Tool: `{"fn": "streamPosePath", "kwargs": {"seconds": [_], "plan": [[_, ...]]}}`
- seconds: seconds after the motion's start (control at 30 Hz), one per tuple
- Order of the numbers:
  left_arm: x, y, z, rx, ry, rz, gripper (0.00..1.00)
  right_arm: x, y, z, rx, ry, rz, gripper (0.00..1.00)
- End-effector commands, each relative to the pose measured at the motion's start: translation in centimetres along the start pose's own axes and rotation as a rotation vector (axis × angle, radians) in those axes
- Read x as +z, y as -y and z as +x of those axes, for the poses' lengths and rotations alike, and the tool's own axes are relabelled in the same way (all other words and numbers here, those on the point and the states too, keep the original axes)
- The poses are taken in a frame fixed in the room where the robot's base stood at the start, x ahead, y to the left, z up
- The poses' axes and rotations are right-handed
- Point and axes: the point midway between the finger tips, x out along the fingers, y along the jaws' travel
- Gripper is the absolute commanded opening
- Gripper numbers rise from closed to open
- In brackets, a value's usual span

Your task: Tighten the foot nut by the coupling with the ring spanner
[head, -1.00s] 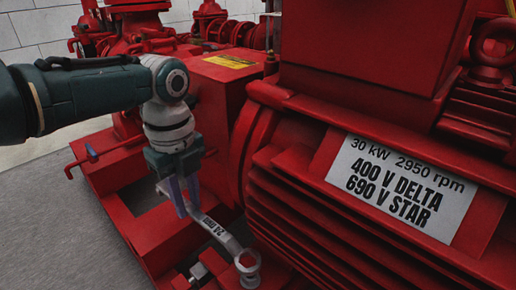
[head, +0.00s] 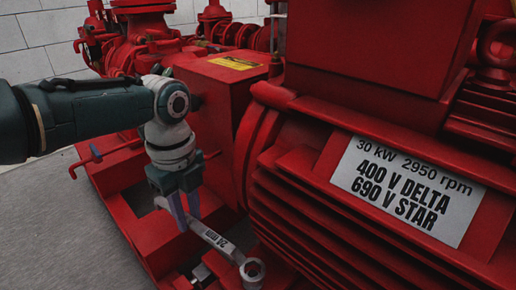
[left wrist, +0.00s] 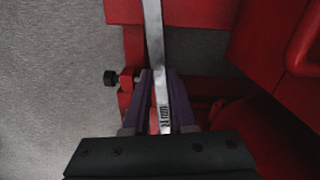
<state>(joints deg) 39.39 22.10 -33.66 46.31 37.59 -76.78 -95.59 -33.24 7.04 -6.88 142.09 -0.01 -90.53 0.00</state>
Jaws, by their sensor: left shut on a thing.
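My left gripper (head: 180,218) is shut on the handle of the silver ring spanner (head: 218,241), marked "24 mm". The spanner slants down to the right, and its ring end (head: 252,270) is beside the motor's lower ribs. A light metal bolt or nut (head: 201,272) shows on the red base left of the ring, apart from it in the picture. I cannot tell whether any nut lies under the ring. In the left wrist view the spanner (left wrist: 155,50) runs up between my purple fingers (left wrist: 160,105), and its ring is out of frame.
The red motor (head: 340,220) with its rating plate (head: 408,190) fills the right side. A red guard box (head: 222,85) stands behind my gripper. Grey floor (head: 60,220) is clear at left.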

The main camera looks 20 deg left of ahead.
Motion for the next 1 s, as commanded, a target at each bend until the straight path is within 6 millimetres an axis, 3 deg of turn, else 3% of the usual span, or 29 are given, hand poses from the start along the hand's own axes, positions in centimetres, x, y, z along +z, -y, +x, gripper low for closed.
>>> {"fn": "streamPosePath", "kwargs": {"seconds": [1.0], "plan": [[0.0,0.0,2.5,-0.001,0.000,0.000,0.00,0.7,0.2,2.3,-0.003,-0.001,0.004,0.69]]}}
